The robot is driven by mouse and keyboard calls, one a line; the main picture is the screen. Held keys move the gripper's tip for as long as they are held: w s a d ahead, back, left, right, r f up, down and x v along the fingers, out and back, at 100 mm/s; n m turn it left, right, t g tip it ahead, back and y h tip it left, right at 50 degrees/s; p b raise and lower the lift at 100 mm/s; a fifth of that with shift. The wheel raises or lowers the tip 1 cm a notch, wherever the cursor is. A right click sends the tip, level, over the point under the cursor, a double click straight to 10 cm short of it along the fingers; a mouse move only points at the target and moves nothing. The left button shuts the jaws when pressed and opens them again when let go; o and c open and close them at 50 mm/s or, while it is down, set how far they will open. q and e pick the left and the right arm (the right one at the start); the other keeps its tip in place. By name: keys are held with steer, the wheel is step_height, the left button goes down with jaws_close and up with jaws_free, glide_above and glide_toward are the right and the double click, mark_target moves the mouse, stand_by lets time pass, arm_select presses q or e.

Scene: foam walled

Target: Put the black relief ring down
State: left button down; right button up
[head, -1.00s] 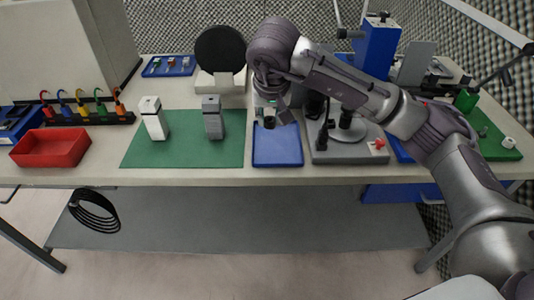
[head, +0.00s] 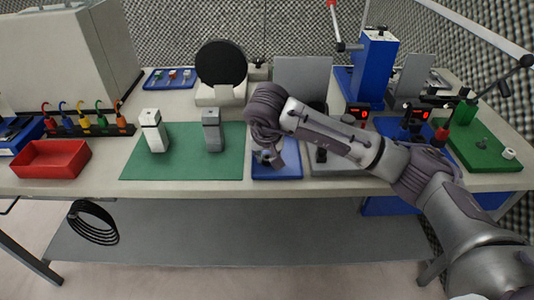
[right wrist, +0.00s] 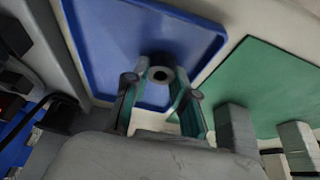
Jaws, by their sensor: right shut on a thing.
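The black relief ring (right wrist: 160,74) shows in the right wrist view as a small dark ring with a lighter hole, between the fingertips of my right gripper (right wrist: 160,80). The gripper is shut on it. Behind the ring is the blue tray (right wrist: 110,40); whether the ring touches the tray I cannot tell. In the head view my right gripper (head: 268,158) is low over the blue tray (head: 290,172), and my wrist and hand hide most of the ring. My left gripper is not in view.
A green mat (head: 185,168) left of the tray bears a white block (head: 153,131) and a grey block (head: 212,131). A black disc on a pale stand (head: 220,95) is behind. A grey-based device (head: 335,165) stands right of the tray. A red bin (head: 50,160) is far left.

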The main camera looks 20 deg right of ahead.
steer(key=shift+f, duration=0.15)
steer(key=o, duration=0.6)
steer(key=shift+c, duration=0.2)
steer(key=shift+r, duration=0.3)
steer(key=v, duration=1.1)
steer(key=shift+s+r+b, duration=0.3)
steer(key=shift+a, duration=0.15)
